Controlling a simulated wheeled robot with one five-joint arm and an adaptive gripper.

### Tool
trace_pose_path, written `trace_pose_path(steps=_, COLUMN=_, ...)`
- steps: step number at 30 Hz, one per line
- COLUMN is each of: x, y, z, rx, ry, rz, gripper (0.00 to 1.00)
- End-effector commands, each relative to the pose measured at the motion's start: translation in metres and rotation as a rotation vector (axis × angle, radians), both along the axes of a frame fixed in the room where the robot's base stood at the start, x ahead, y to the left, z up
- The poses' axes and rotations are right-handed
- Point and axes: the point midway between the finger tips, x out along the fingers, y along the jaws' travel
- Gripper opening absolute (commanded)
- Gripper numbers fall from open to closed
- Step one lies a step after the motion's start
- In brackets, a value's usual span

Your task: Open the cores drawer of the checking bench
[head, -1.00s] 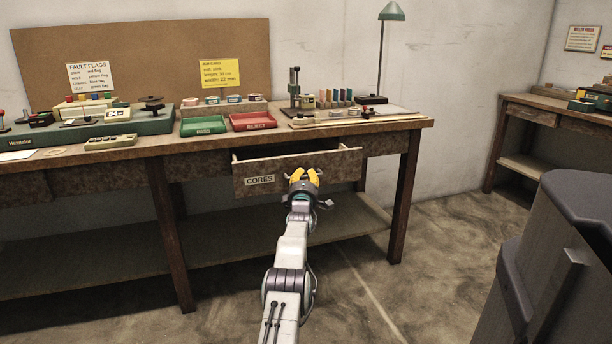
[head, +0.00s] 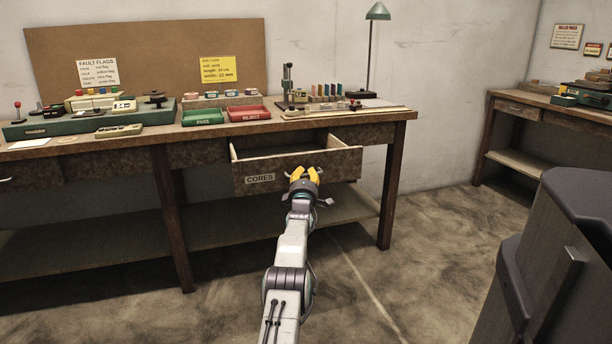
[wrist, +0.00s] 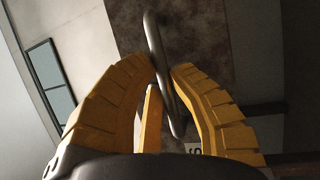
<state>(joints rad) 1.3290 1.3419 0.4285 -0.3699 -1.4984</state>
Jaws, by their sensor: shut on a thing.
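The cores drawer (head: 340,167) of the checking bench (head: 395,160) stands partly open, its front marked by a "CORES" label (head: 260,179). The inside of the drawer shows behind its front, and I see nothing lying in the visible part. My gripper (head: 304,172) is at the drawer front, right of the label. In the wrist view its yellow fingers (wrist: 163,85) are closed around the dark metal bar handle (wrist: 154,42). The handle is hidden behind the fingers in the head view.
Green (head: 203,117) and red (head: 249,114) trays, tools and a lamp (head: 377,12) stand on the bench top. A lower shelf (head: 230,228) runs under the bench. A second bench (head: 500,130) stands at the far right.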

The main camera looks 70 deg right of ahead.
Motion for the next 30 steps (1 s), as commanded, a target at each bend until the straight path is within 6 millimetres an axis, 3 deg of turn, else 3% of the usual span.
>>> trace_pose_path(steps=5, x=0.002, y=0.0004, z=-0.0011, rx=0.002, ry=-0.001, rz=0.002, gripper=0.0)
trace_pose_path(steps=6, x=0.0019, y=0.0004, z=-0.0011, rx=0.002, ry=-0.001, rz=0.002, gripper=0.21)
trace_pose_path(steps=14, x=0.0008, y=0.0001, z=-0.0005, rx=0.001, ry=-0.001, rz=0.001, gripper=0.44)
trace_pose_path(steps=30, x=-0.0004, y=0.0024, z=-0.0008, rx=0.002, ry=0.001, rz=0.0, gripper=0.45)
